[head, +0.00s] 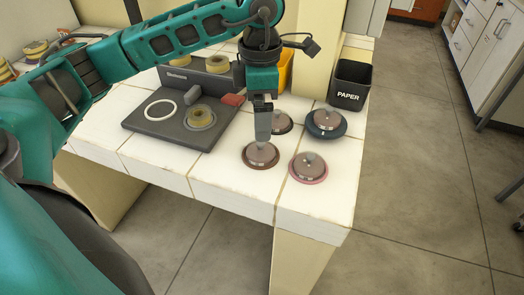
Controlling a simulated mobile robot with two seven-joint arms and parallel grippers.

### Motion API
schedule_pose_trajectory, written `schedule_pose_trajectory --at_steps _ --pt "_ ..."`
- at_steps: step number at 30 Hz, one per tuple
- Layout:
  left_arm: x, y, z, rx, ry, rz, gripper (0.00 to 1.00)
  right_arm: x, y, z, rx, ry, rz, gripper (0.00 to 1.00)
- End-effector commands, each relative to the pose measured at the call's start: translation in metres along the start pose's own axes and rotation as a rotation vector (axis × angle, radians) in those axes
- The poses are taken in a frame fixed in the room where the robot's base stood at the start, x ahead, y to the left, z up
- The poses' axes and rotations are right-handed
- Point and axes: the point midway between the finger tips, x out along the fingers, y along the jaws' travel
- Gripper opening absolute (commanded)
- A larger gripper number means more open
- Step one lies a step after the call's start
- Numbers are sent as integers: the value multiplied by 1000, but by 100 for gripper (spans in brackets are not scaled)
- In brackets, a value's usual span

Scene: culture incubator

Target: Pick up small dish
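Several round lidded dishes with knobs stand on the white tiled bench. One with a brown rim (261,162) is directly under my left gripper (263,141). One with a pink rim (309,177) is to its right, near the front edge. One with a dark blue rim (327,132) is behind that. A dark one (282,123) is partly hidden behind my gripper. I cannot tell for certain which is the small dish. My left gripper points down, its fingertips at the knob of the brown-rimmed dish; whether they are closed on it is unclear. My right gripper is out of view.
A dark grey device (150,128) with a white ring and a yellowish round piece stands left of the dishes. A red block (233,100) is beside it. A black PAPER bin (350,86) stands at the back right. The bench's front right corner is clear.

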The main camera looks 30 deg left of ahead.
Motion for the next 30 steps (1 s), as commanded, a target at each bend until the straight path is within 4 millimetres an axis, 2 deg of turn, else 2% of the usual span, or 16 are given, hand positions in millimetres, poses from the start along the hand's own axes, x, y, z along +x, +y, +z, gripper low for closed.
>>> schedule_pose_trajectory --at_steps 3,11,21,30 --pt "24 -1 0 -1 2 -4 100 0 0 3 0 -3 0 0" --pt "46 0 0 0 -2 -4 100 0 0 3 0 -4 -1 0" --pt "91 3 1 1 -2 -5 100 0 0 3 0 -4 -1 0" --pt "94 3 1 2 -4 -3 99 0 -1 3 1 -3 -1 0"
